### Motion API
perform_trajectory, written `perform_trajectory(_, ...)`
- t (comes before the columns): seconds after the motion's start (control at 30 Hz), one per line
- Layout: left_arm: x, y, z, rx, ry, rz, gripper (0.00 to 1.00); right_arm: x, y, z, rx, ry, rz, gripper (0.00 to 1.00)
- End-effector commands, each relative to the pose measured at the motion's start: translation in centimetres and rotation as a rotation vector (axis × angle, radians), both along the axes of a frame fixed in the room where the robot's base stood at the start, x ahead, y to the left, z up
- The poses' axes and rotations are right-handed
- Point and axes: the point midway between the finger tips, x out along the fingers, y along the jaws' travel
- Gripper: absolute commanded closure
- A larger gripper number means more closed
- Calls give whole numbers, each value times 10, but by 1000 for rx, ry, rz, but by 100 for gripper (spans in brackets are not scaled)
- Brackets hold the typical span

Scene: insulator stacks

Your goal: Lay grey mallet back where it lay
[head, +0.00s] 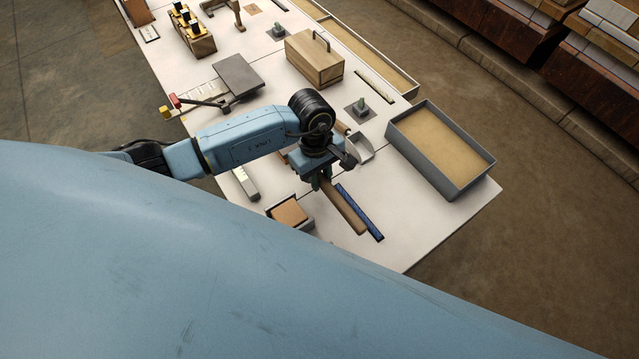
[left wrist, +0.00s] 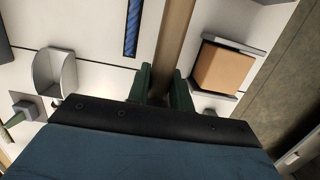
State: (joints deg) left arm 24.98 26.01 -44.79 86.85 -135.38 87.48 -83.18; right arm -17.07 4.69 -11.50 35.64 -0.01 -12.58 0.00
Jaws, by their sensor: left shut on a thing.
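My left gripper (head: 317,178) is low over the near part of the white table. In the left wrist view its two green fingers (left wrist: 161,90) are shut on a long brown wooden handle (left wrist: 175,35), which I take as the mallet's. The handle (head: 346,208) also shows in the head view, reaching toward the near right edge beside a blue strip (head: 360,212). No grey mallet head shows; the gripper and wrist hide part of the tool. I cannot tell whether it touches the table. My right gripper is not in view.
A small tray with a tan block (head: 290,212) stands left of the handle. A metal scoop (head: 361,150) lies beyond the gripper, and a large grey bin (head: 440,150) stands at the right. Bare table (head: 415,225) lies right of the blue strip.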

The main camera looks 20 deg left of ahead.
Motion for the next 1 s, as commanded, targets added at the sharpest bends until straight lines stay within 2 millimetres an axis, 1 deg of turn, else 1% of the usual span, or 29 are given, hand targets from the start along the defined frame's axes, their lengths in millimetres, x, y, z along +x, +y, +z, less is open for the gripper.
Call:
perform_trajectory(0.07,0,-1,-7,-2,1,1,100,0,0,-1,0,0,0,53)
perform_trajectory(0.2,0,-1,-27,-2,2,2,100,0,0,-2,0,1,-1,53)
perform_trajectory(0.3,0,-1,-38,-1,1,0,100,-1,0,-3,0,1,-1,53)
perform_trajectory(0.6,1,0,-40,0,-2,-3,100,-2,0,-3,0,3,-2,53)
perform_trajectory(0.73,1,0,-44,0,-2,-2,100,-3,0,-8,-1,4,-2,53)
perform_trajectory(0.77,0,0,-44,1,-1,-2,76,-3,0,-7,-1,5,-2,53)
perform_trajectory(0.9,0,0,-43,1,-1,-2,57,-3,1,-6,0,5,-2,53)
perform_trajectory(1.0,0,0,-43,1,-1,-2,56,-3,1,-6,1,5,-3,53)
